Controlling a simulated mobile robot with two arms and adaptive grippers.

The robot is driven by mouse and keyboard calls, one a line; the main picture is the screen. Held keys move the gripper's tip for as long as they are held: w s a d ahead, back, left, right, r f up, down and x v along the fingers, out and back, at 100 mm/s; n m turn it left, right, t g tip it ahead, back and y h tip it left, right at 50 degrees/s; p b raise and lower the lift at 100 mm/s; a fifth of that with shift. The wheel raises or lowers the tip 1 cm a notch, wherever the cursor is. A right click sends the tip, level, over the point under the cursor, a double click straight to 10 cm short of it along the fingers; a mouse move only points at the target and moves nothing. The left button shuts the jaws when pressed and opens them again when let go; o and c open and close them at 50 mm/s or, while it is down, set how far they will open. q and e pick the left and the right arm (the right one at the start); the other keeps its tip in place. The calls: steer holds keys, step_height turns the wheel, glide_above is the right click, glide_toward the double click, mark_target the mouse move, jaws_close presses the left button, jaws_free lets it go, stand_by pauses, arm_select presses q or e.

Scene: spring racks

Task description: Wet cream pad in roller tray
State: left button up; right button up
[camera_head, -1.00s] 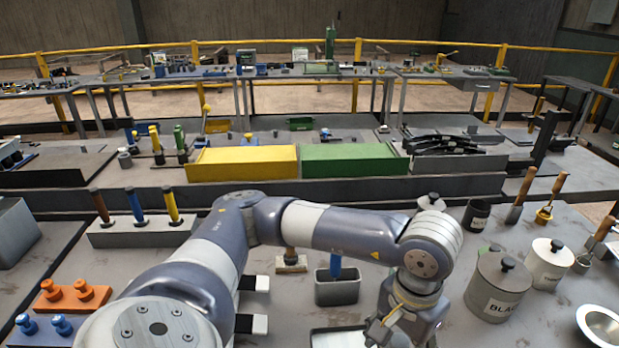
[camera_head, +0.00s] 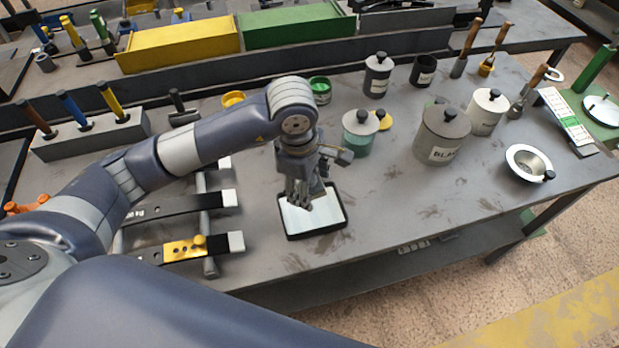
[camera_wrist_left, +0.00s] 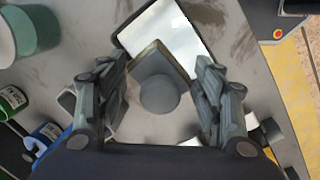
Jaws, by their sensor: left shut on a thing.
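The roller tray (camera_head: 345,214) is a black-rimmed rectangle with a white, shiny inside, on the bench in the head view. It also shows at the top of the left wrist view (camera_wrist_left: 119,42). My left gripper (camera_head: 305,203) is over the tray, pointing down. In the left wrist view its fingers (camera_wrist_left: 160,105) close on either side of a grey round knob on a small square block, the pad (camera_wrist_left: 153,58). The pad overlaps the tray's near corner in that view; whether it touches the tray's inside, I cannot tell. My right gripper is not in view.
A green-sided lidded pot (camera_head: 360,135) and a grey labelled pot (camera_head: 441,138) stand right of the tray. A metal bowl (camera_head: 529,163) lies farther right. Black bars with white ends (camera_head: 228,198) lie left of the tray. The bench right of the tray is fairly clear.

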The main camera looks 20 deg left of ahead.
mark_target(310, 215)
arm_select(q)
steer(key=shift+f, duration=0.2)
steer(key=shift+f+b, duration=0.3)
steer(key=shift+f, duration=0.1)
step_height(310, 215, down, 2)
steer(key=shift+b, duration=0.55)
step_height(310, 215, down, 2)
steer(key=shift+f+b, duration=0.15)
steer(key=shift+b, duration=0.45)
step_height(310, 215, down, 2)
steer(key=shift+f+b, duration=0.1)
steer(key=shift+b, duration=1.15)
steer(key=shift+f+b, duration=0.6)
steer(key=shift+b, duration=0.1)
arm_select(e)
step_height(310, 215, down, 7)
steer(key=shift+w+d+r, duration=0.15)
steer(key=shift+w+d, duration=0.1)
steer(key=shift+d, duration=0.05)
arm_select(q)
steer(key=shift+f+b, duration=0.15)
steer(key=shift+b, duration=0.15)
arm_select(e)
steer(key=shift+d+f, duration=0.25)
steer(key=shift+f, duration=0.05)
arm_select(q)
steer(key=shift+f, duration=0.15)
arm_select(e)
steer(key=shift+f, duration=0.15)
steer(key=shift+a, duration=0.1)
